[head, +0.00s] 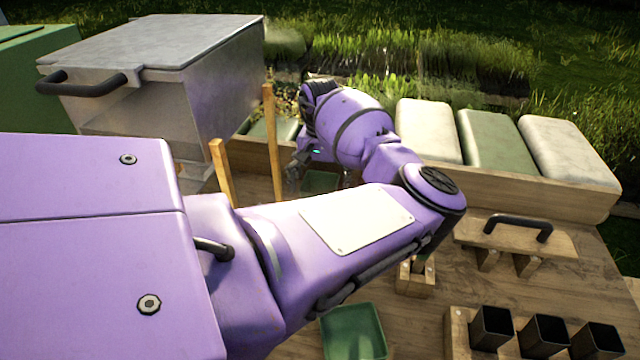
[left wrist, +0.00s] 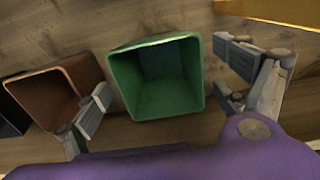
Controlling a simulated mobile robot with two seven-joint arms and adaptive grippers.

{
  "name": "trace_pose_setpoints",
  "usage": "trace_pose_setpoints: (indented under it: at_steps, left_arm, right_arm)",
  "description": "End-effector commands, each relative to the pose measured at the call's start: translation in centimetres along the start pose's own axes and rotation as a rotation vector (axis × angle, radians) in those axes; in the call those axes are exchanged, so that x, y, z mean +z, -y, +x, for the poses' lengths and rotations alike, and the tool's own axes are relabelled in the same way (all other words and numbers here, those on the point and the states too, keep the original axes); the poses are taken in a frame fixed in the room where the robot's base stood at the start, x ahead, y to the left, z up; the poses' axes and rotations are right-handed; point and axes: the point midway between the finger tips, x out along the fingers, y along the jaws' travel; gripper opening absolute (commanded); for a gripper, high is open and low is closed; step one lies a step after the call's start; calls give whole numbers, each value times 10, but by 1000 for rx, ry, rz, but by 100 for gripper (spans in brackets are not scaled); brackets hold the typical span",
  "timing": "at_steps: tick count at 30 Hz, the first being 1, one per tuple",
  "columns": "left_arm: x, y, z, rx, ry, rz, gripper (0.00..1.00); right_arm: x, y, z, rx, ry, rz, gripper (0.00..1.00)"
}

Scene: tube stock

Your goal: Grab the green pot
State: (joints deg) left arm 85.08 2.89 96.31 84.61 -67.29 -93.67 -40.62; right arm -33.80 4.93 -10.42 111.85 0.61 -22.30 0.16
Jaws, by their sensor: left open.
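The green pot (left wrist: 156,78) is a square, open-topped pot, seen from above in the left wrist view on the wooden surface. It looks empty. My left gripper (left wrist: 163,85) is open, with one finger to the left of the pot and the other to the right, apart from its walls at the right. The left finger overlaps the edge of a brown pot (left wrist: 48,92) beside it. In the head view my left gripper (head: 318,172) hangs over a small green patch, largely hidden by my arm. My right gripper is not in view.
A dark pot (left wrist: 10,115) shows at the far left of the wrist view. In the head view, wooden posts (head: 272,140) and a metal box (head: 215,85) stand left of the gripper. A green tray (head: 353,335), black pots (head: 545,335) and a handled wooden board (head: 520,240) lie nearer.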

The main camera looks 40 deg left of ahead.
Motion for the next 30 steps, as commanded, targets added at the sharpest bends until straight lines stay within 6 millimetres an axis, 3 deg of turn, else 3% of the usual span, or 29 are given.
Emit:
trace_pose_setpoints:
  at_steps: [30]
  left_arm:
    - [0, 0, 5, 0, 0, 0, 92]
  right_arm:
    - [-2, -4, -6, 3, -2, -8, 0]
